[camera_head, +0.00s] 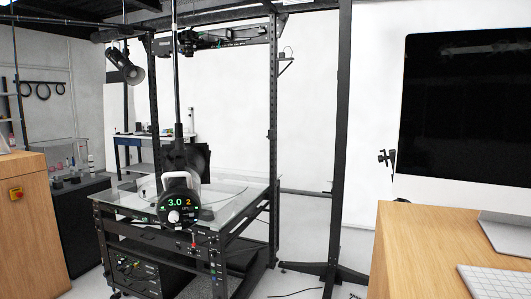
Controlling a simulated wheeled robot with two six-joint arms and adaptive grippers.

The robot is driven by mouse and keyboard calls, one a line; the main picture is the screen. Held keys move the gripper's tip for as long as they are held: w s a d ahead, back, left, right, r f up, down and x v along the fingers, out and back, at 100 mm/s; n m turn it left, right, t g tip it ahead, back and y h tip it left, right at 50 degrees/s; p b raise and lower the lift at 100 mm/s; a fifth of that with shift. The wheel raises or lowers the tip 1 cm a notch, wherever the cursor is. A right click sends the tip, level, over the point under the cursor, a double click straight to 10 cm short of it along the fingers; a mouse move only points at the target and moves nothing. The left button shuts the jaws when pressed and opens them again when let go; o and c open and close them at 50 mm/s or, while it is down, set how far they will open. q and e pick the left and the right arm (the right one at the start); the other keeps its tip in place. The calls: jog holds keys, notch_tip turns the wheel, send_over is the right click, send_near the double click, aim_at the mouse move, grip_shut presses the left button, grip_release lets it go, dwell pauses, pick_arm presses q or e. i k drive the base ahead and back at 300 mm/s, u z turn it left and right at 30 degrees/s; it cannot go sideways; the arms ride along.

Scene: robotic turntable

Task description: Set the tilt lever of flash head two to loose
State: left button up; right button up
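A black flash head (181,206) hangs over the front of the glass turntable frame. Its round rear face shows a green "3.0" and an orange "2", with a pale knob (174,216) below them. A white handle (181,178) arches above the face. A black pole (177,80) rises above it. A small red-tipped part shows just below and right of the face, too small to identify for certain. I cannot make out the tilt lever or its setting. Neither of my grippers is in view.
The black frame (215,240) carries a glass top (235,197). A black stand (335,150) rises to its right, its feet spread on the floor. Wooden desks stand at left (35,225) and right (430,240), the right one with a monitor (468,105). Another lamp (125,67) hangs upper left.

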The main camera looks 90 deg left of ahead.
aim_at(165, 154)
jog(key=u, duration=3.4)
jog(key=i, duration=0.95)
jog(key=z, duration=0.05)
